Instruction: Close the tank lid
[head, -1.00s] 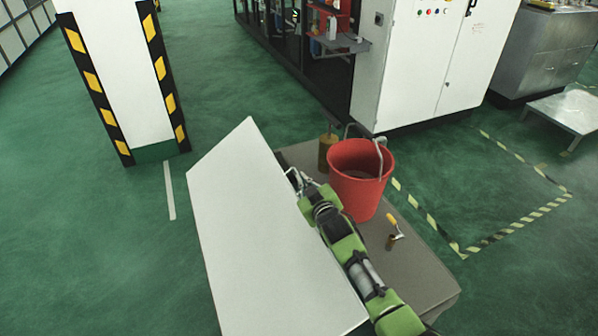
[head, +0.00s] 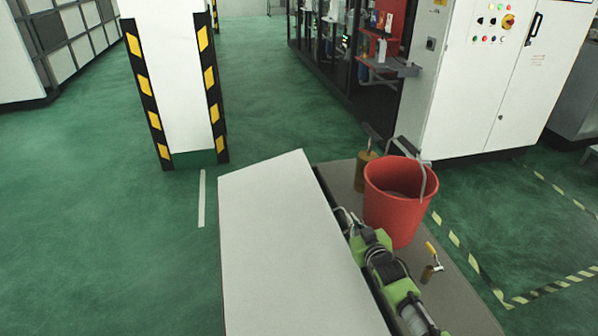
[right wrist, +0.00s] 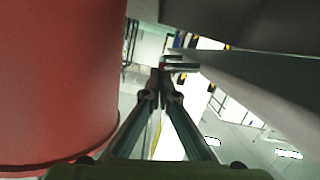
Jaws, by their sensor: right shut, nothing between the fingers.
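The tank lid seems to be the large pale flat panel (head: 290,250) in the lower middle of the head view; it looks tilted, but I cannot tell its exact angle. My right gripper (head: 342,214) is beside the panel's right edge, between it and the red bucket. In the right wrist view the gripper (right wrist: 164,75) is shut and empty, with its fingertips together. A grey slab (right wrist: 250,85) at the upper right there is probably the lid; contact with the fingers is unclear. My left gripper is not in view.
A red bucket (head: 395,205) stands on a grey-brown surface (head: 462,312) close to my right arm, and fills the left of the wrist view (right wrist: 55,80). A brass-coloured cylinder (head: 362,172) and a yellow-handled tool (head: 432,255) are nearby. The green floor at left is clear.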

